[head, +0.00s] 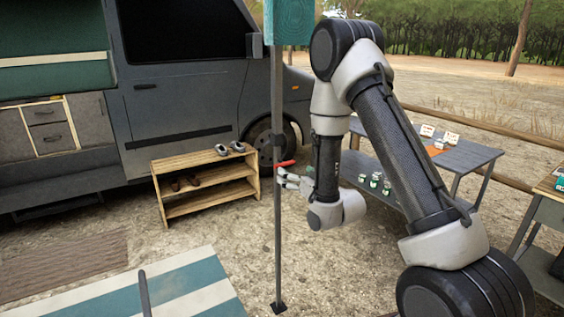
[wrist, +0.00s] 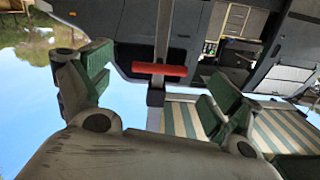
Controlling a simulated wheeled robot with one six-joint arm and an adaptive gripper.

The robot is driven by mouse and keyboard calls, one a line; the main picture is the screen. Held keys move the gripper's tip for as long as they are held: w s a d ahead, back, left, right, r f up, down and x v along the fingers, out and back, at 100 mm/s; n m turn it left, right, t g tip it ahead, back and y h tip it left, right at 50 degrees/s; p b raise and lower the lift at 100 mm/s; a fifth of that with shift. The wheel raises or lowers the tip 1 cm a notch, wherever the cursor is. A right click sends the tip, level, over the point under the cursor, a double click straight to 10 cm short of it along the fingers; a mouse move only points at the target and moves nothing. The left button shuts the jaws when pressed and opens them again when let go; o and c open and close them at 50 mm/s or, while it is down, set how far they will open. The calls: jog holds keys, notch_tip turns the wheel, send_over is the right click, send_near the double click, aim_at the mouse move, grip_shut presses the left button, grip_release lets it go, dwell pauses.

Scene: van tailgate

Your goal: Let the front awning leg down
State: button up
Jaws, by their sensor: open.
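The front awning leg (head: 277,220) is a thin grey upright pole standing on a small dark foot (head: 279,307). A dark collar (head: 278,140) sits around it, with a short red handle (head: 287,163) sticking out to the right just below. In the wrist view the red handle (wrist: 160,70) lies crosswise in front of the pole, beside the dark collar (wrist: 156,97). My gripper (head: 284,178) is just beside the pole, close to the handle. Its green-padded fingers are spread wide in the wrist view, either side of the handle, with nothing between them gripped.
A wooden shoe rack (head: 190,205) with shoes stands left of the pole, by the grey van (head: 185,100). A grey table (head: 465,157) with small items is behind my arm at right. A striped mat (head: 190,285) lies at front left.

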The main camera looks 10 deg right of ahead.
aim_at(286, 165)
jog(key=shift+w+r+t, duration=0.1)
jog(key=shift+r+t, duration=0.2)
jog(key=shift+r, duration=0.25)
jog(key=shift+w+a, duration=0.15)
jog(key=shift+w, duration=0.2)
jog(key=x, duration=0.6)
jog(key=shift+w+a, duration=0.15)
jog(key=shift+w, duration=0.25)
